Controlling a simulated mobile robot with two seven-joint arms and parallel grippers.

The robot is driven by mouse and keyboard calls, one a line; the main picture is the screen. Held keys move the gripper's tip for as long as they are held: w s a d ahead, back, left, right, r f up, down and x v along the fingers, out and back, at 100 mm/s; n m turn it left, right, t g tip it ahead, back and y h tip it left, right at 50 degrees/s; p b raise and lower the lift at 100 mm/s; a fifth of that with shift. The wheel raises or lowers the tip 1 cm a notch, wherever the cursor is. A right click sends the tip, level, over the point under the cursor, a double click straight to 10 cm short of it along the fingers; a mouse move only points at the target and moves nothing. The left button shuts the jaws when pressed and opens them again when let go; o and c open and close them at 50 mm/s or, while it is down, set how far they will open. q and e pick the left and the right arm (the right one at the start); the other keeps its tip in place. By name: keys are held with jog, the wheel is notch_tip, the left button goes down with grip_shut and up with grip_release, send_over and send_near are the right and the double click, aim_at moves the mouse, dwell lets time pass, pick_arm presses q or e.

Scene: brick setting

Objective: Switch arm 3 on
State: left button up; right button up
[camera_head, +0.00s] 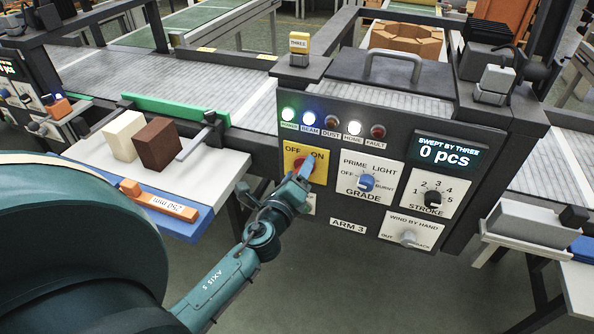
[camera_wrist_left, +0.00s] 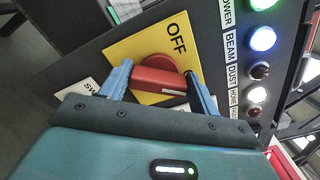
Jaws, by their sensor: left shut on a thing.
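The ARM 3 panel (camera_head: 345,192) faces me, with its ARM 3 label (camera_head: 348,226) at the bottom. Its yellow switch plate (camera_head: 288,161) is marked OFF and ON. My left gripper (camera_head: 303,173) is at this plate and hides most of the switch in the head view. In the left wrist view, the red switch handle (camera_wrist_left: 156,80) sits between the two blue fingers of my left gripper (camera_wrist_left: 160,88), which is shut on it. OFF is readable there; ON is hidden. The POWER lamp (camera_head: 288,114) is lit green. My right gripper is not in view.
The BEAM lamp (camera_head: 309,118) is blue and the HOME lamp (camera_head: 354,128) white; DUST and FAULT are dark. The display (camera_head: 444,153) reads 0 pcs. The GRADE knob (camera_head: 366,182) is close right of my gripper. Two blocks (camera_head: 157,144) stand on a white table at left.

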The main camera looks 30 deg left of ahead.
pick_arm(q)
jog(key=shift+r+m, duration=0.1)
jog(key=shift+m, duration=0.7)
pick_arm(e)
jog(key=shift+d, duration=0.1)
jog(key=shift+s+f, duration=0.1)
pick_arm(q)
jog(key=o, duration=1)
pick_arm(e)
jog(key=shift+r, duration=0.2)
pick_arm(q)
jog(key=shift+b+v, duration=1.75)
jog(key=shift+v, duration=4.85)
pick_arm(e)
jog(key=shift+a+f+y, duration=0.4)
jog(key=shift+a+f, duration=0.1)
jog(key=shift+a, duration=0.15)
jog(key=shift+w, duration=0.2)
